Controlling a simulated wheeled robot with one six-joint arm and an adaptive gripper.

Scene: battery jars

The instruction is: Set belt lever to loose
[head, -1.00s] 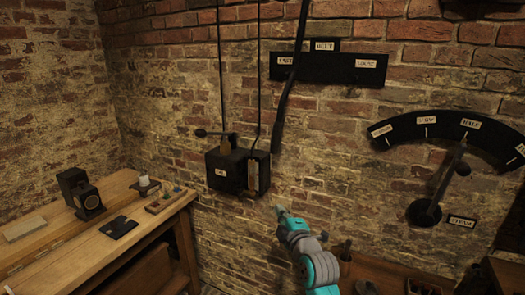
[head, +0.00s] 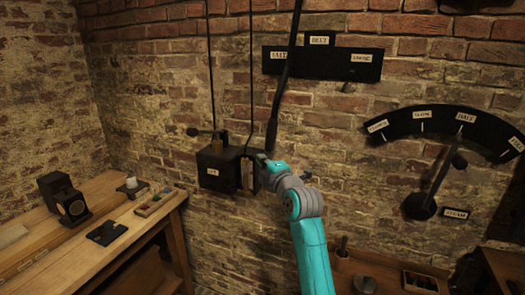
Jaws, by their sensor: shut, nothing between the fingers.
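The belt lever (head: 279,98) is a long dark rod that hangs from above the picture and leans with its thicker lower end to the left. It crosses the black belt plate (head: 320,70) close to the left label, which seems to read "FAST". The "LOOSE" label (head: 361,58) is at the plate's right end, away from the lever. My gripper (head: 262,161) is shut and empty, just below the lever's lower end. I cannot tell whether they touch. The gripper's tips overlap the right side of the dark wall box behind.
A dial with a pointer (head: 440,182) is on the right wall. A wooden bench (head: 130,232) with small items stands at left. A lower shelf (head: 385,268) is at right.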

